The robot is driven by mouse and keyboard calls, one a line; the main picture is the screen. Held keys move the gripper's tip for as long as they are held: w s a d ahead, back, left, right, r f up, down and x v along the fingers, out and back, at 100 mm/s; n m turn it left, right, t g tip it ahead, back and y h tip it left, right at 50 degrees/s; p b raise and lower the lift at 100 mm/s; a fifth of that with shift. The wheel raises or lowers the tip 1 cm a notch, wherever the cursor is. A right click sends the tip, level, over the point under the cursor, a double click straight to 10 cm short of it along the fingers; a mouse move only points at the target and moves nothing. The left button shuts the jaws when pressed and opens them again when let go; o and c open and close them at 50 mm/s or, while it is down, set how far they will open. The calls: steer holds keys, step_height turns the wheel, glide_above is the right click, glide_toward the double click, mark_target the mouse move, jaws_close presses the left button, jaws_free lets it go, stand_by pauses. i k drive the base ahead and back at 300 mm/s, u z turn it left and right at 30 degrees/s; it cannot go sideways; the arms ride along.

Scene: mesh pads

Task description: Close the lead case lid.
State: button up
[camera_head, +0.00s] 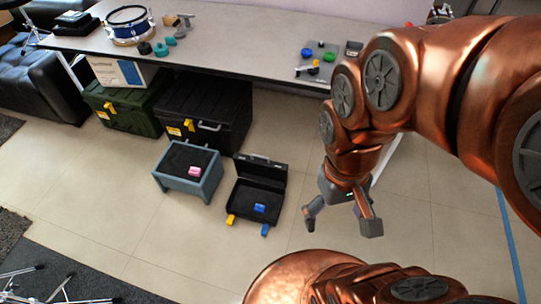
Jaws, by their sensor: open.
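A small black case (244,212) lies open on the floor near the middle of the picture; I take it to be the lead case. Its lid (261,171) stands raised at the back. A blue object (259,208) lies inside the case. Two latches, one yellow (231,219) and one blue (265,230), show at its front edge. My gripper (341,225) is open and empty, to the right of the case and apart from it, with its fingers pointing down.
A blue-grey stand (183,185) with a pink object (195,171) is left of the case. A large black case (215,105) and a green case (122,105) sit under the long table (240,38).

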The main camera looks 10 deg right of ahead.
mark_target(254, 167)
steer(key=z, duration=0.15)
steer(key=k, duration=0.45)
steer(key=u, duration=1)
steer(key=i, duration=1.05)
steer(key=z, duration=0.5)
